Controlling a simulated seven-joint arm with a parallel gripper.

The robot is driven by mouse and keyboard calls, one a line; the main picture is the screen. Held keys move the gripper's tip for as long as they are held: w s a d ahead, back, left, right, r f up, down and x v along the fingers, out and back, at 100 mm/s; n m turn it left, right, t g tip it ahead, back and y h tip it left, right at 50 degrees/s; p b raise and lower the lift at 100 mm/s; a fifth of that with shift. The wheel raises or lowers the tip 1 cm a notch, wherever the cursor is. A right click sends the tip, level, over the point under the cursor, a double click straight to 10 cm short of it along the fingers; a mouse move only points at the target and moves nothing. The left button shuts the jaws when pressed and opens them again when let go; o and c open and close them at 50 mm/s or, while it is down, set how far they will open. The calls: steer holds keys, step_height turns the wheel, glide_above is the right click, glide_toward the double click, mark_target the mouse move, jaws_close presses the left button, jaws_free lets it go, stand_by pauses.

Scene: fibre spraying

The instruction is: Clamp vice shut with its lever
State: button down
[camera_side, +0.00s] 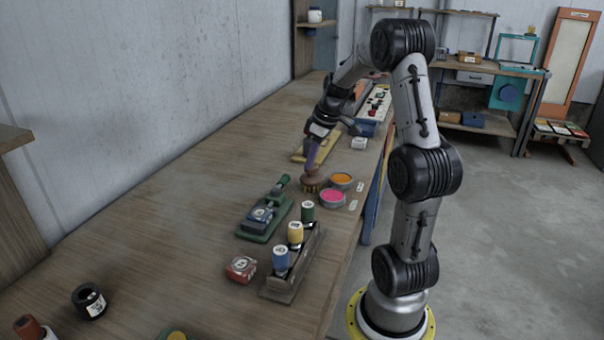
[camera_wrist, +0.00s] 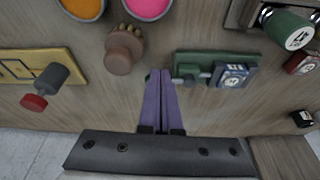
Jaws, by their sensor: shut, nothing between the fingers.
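The green vice (camera_side: 252,231) lies on the wooden table in the side view, with a dark blue labelled block (camera_side: 262,215) seated in it. Its lever (camera_side: 283,182) rises at the far end with a rounded green tip. The vice (camera_wrist: 190,57) and block (camera_wrist: 230,75) also show in the wrist view, to the right of my fingers. I cannot tell whether the jaw touches the block. My gripper (camera_side: 312,163) has purple fingers, shut and empty, pointing down beyond the vice near a brown knobbed brush. The fingers (camera_wrist: 160,75) show together in the wrist view.
The brown brush (camera_side: 313,183) stands beside orange (camera_side: 341,180) and pink (camera_side: 332,197) pots. A wooden rack (camera_side: 285,287) of several bottles and a red box (camera_side: 241,268) stand near the vice. A yellow board (camera_wrist: 15,70) lies on the brush's other side.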

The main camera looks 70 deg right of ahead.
steer(key=shift+v, duration=2.35)
steer(key=shift+w, duration=0.1)
steer(key=w+a+r+n+t, duration=0.1)
steer(key=w+a+r+n, duration=0.2)
steer(key=a, duration=0.8)
steer(key=a+r+n+t, duration=0.1)
steer(key=a+r+n, duration=0.2)
steer(key=a+r, duration=0.55)
steer(key=s+a+f, duration=0.3)
steer(key=s+a, duration=0.4)
steer(key=a, duration=0.4)
steer(key=s+f+m, duration=0.5)
steer(key=s, duration=0.1)
steer(key=shift+a+f, duration=0.3)
